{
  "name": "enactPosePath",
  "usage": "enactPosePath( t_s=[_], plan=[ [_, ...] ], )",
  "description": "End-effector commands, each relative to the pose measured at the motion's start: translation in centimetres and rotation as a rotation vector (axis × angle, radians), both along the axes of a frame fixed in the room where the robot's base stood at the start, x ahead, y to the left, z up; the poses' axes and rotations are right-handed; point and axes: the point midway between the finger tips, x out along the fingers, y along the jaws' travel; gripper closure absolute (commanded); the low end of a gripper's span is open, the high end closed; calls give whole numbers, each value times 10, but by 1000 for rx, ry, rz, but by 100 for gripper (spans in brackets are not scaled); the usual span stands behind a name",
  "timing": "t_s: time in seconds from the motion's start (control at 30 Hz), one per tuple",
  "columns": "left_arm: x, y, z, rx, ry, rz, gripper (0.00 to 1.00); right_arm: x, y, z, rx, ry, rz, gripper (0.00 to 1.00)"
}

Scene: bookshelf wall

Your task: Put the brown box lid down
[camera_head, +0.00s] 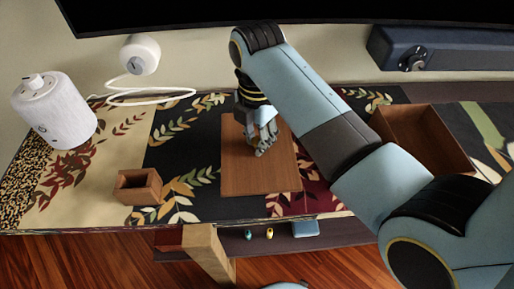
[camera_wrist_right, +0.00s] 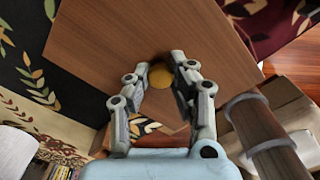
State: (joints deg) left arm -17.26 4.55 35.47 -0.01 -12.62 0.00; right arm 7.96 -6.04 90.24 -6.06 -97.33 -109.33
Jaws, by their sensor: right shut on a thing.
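The brown box lid (camera_head: 258,178) is a flat wooden panel over the patterned runner, left of my right arm in the head view. It also fills much of the wrist view (camera_wrist_right: 110,40), with a round golden knob (camera_wrist_right: 160,76) on its face. My right gripper (camera_head: 262,142) is shut on the lid at this knob, with one finger on each side in the wrist view. I cannot tell whether the lid's underside touches the surface. A larger open brown box (camera_head: 440,140) stands right of the lid, partly hidden by my right arm. My left gripper is not in view.
A small open brown box (camera_head: 138,190) stands left of the lid near the front edge. A white cylinder (camera_head: 55,112) and a white round device (camera_head: 140,55) with a cable are at the back left. Small items lie on a lower shelf (camera_head: 340,230).

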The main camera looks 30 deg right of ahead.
Motion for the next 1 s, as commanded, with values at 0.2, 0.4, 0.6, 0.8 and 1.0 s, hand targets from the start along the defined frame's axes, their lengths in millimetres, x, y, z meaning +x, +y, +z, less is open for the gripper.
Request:
enactPosePath(
  t_s=[0.2,0.4,0.6,0.8,1.0],
  plan=[
    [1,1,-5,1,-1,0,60,0,2,-20,0,1,0,100],
    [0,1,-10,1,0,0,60,0,2,-42,0,-2,0,100],
    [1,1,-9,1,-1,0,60,0,2,-41,0,-2,0,100],
    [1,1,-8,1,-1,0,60,0,2,-43,0,-2,0,66],
    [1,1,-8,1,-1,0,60,0,2,-43,-1,-1,0,56]
  ],
)
